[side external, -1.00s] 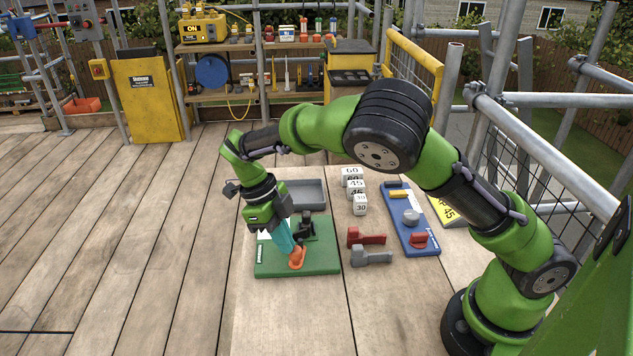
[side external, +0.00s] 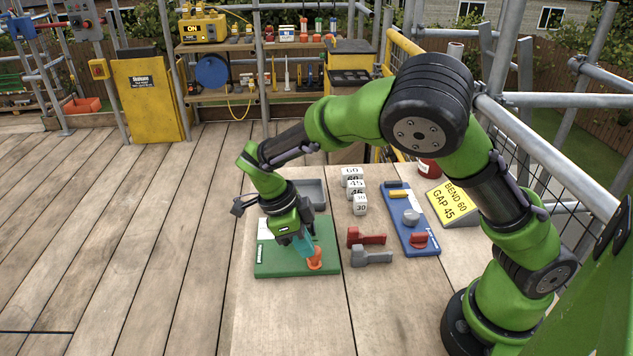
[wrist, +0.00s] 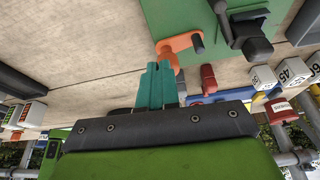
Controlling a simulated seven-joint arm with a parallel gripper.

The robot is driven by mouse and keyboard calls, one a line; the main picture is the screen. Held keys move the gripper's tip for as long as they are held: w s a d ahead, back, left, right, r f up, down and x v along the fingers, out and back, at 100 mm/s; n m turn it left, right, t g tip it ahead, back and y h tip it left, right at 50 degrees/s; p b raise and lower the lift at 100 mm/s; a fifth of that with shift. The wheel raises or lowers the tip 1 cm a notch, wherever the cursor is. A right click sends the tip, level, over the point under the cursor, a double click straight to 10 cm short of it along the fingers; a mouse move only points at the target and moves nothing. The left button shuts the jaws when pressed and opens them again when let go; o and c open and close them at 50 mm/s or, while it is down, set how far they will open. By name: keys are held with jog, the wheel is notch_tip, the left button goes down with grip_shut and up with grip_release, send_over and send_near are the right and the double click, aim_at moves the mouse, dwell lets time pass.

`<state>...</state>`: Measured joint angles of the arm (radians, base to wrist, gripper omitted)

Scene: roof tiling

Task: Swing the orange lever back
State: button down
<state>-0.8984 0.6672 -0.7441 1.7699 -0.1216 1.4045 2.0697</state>
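The orange lever (side external: 315,263) is on the green board (side external: 275,265), near its front right part in the side view. In the wrist view the lever (wrist: 181,43) reaches from a dark pin to a rounded end right by my teal fingertips. My gripper (side external: 305,249) points down at the lever; in the wrist view its fingers (wrist: 157,72) are close together, with nothing visible between them. The fingertips look to be at the lever's rounded end; contact is hard to tell. A black clamp-like part (wrist: 245,32) stands on the board beside the lever; my gripper mostly hides it in the side view.
Red (side external: 366,237) and grey (side external: 371,256) handles lie right of the board. Beyond are numbered white blocks (side external: 360,205), a blue panel (side external: 409,222) and a yellow "BEND 60 GAP 45" sign (side external: 452,202). A grey tray (side external: 313,193) is behind. The table's front is clear.

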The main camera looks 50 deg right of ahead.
jog(key=shift+s+d+f+n, duration=0.1)
jog(key=shift+s+d+n, duration=0.25)
jog(key=shift+s+n, duration=0.3)
jog(key=shift+d+n+h, duration=0.15)
jog(key=shift+n+h, duration=0.15)
jog(key=shift+n, duration=0.05)
dwell(0.4)
jog(key=shift+w+a, duration=0.2)
jog(key=shift+a, duration=0.2)
jog(key=shift+w+a+t, duration=0.15)
jog(key=shift+w+a, duration=0.15)
jog(key=shift+a, duration=0.35)
jog(key=shift+w+a+t, duration=0.15)
jog(key=shift+w+a, duration=0.15)
jog(key=shift+a, duration=0.3)
jog(key=v, duration=1)
jog(key=shift+s+a+r, duration=0.2)
jog(key=shift+s+a, duration=0.05)
jog(key=shift+a, duration=0.15)
